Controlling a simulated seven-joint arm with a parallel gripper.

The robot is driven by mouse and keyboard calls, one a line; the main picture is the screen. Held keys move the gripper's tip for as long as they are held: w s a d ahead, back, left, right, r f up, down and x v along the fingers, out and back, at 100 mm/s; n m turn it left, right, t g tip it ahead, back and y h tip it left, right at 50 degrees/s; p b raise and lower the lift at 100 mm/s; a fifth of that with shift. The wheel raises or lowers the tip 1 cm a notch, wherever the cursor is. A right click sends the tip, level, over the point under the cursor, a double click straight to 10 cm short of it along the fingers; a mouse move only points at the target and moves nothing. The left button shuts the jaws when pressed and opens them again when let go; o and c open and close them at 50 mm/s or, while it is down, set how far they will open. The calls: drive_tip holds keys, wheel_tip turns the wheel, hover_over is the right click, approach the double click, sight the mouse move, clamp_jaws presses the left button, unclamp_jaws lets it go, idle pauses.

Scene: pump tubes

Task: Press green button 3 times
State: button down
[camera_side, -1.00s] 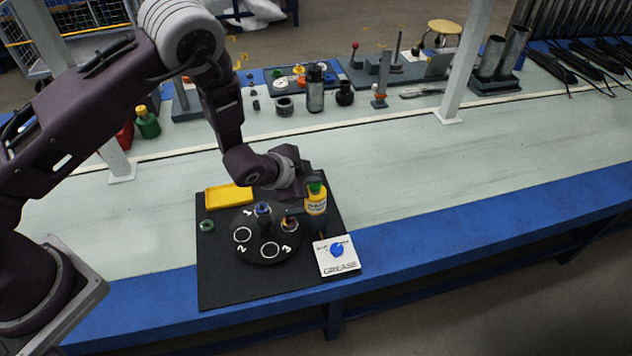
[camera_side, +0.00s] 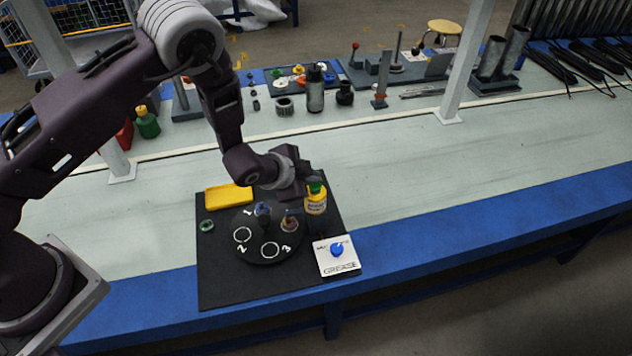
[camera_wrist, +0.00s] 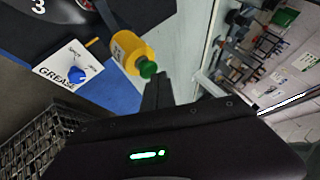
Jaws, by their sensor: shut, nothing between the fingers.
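A yellow bottle (camera_side: 316,204) with a green top (camera_side: 315,187) stands upright on the black board, right of the round turntable. The green top is the only green, button-like part near my gripper. My gripper (camera_side: 312,174) is shut and empty, with its fingers close above the green top. In the wrist view the yellow bottle (camera_wrist: 130,50) and its green top (camera_wrist: 147,69) show just beyond the tips of my dark fingers (camera_wrist: 158,78). I cannot tell whether the fingers touch the top.
The dark turntable (camera_side: 256,252) has numbered rings and small parts on it. A white GREASE panel with a blue knob (camera_side: 337,250) sits at the right front. A yellow tray (camera_side: 229,195) and green ring (camera_side: 207,226) lie left. The bench to the right is clear.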

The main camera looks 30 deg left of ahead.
sight(312, 186)
drive_tip(key=shift+f, duration=0.1)
idle(0.5)
drive_tip(key=shift+f, duration=0.45)
drive_tip(key=shift+r, duration=3.6)
